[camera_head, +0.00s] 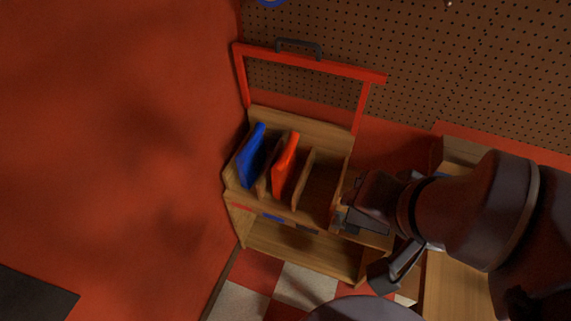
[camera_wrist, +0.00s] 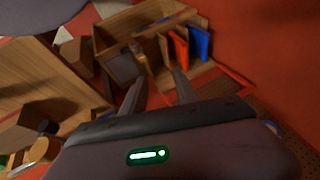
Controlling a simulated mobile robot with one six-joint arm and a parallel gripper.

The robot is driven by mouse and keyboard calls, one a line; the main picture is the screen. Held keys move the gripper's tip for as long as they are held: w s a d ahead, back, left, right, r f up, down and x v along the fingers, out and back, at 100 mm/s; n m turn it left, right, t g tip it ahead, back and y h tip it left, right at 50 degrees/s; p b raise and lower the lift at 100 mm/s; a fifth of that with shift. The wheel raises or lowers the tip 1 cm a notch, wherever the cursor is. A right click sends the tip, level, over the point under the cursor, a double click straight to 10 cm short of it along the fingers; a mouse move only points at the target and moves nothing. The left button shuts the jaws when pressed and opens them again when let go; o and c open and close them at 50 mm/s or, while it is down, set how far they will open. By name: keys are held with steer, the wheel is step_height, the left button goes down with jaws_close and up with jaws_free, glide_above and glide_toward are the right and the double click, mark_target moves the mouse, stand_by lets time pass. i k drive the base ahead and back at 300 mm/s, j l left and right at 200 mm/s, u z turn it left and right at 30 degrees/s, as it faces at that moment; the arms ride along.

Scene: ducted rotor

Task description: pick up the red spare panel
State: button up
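The red spare panel (camera_head: 285,163) stands upright, slightly tilted, in a slot of the wooden rack (camera_head: 262,112). It also shows in the wrist view (camera_wrist: 180,48), beyond the fingertips. A blue panel (camera_head: 251,157) stands in the slot to its left in the head view. My gripper (camera_head: 346,212) is at the right end of the rack in the head view, apart from the red panel. In the wrist view my gripper (camera_wrist: 159,77) has its two fingers spread with nothing between them. The lower part of the red panel is hidden by the rack.
A red frame with a dark handle (camera_head: 299,48) rises behind the rack, before a pegboard (camera_head: 420,60). Wooden dividers (camera_head: 303,178) stand right of the red panel. A lower shelf (camera_head: 300,246) lies below. A wooden bench (camera_head: 455,292) is at right.

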mark_target(282, 172)
steer(key=i+j, duration=0.85)
steer(key=i+u, duration=0.05)
